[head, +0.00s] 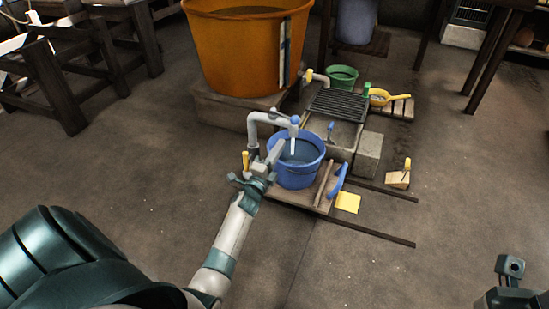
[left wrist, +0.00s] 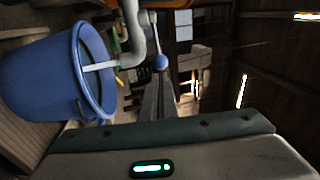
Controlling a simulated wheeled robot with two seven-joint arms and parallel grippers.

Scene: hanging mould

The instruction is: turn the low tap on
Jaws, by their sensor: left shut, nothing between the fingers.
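The low tap (head: 270,117) is a grey bent pipe with a blue ball-ended lever (head: 295,120), above a blue bucket (head: 296,172). A white stream (head: 292,147) runs from its spout into the bucket. In the left wrist view the pipe (left wrist: 133,35), blue ball (left wrist: 161,62), stream (left wrist: 100,66) and bucket (left wrist: 40,82) appear sideways. My left gripper (head: 277,152) is shut and empty, beside the bucket's left rim and below the blue ball. Its fingertips are hard to make out. Part of my right arm shows at the lower right; its fingers are out of sight.
A big orange tub (head: 240,50) stands behind on a block. Another tap (head: 316,76) with a yellow end and a green bucket (head: 342,77) are farther back. A dark grate (head: 338,104), concrete block (head: 368,152) and yellow sponge (head: 348,202) lie right. The front floor is clear.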

